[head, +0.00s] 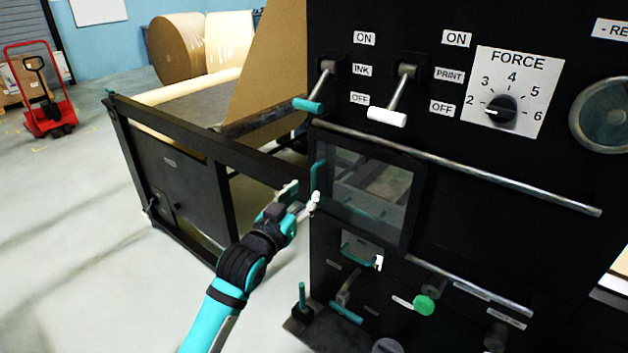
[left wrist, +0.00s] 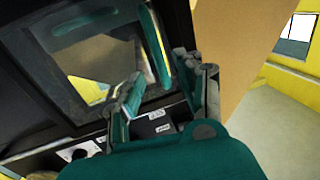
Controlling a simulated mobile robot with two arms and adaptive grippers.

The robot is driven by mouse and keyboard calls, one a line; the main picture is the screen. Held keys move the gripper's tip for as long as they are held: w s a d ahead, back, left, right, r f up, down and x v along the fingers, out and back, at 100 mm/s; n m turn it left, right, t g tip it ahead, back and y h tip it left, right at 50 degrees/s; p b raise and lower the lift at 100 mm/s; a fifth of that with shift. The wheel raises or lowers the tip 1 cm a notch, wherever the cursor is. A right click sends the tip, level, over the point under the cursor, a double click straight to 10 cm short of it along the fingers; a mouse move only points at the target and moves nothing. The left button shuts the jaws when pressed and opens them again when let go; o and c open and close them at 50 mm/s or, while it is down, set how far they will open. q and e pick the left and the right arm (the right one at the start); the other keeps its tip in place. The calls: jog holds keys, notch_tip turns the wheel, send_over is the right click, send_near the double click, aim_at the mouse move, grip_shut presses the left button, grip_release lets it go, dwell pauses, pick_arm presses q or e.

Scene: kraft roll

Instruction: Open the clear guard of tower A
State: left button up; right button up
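The clear guard (head: 366,196) is a dark-framed transparent window on the front of the black machine. It looks closed, lying flat along the panel. Its upright teal handle (head: 317,176) is on its left edge and also shows in the left wrist view (left wrist: 158,48). My left gripper (head: 302,197) is at that handle, by its lower part. In the left wrist view its two fingers (left wrist: 160,82) are apart, with the handle showing between and beyond them. I cannot tell whether a finger touches it. My right gripper is not in view. No tower letter is readable.
Above the guard are the teal INK lever (head: 308,104), the white PRINT lever (head: 387,116) and a FORCE dial (head: 502,110). A metal rail (head: 460,166) runs along the panel. A black side frame (head: 180,180) stands left of my gripper.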

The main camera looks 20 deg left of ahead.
aim_at(313, 186)
pick_arm(q)
jog(key=w, duration=0.4)
jog(key=w+d, duration=0.1)
jog(key=shift+w+p, duration=0.3)
jog(key=shift+w, duration=0.1)
jog(key=shift+c, duration=0.2)
grip_shut()
jog(key=shift+w+f, duration=0.1)
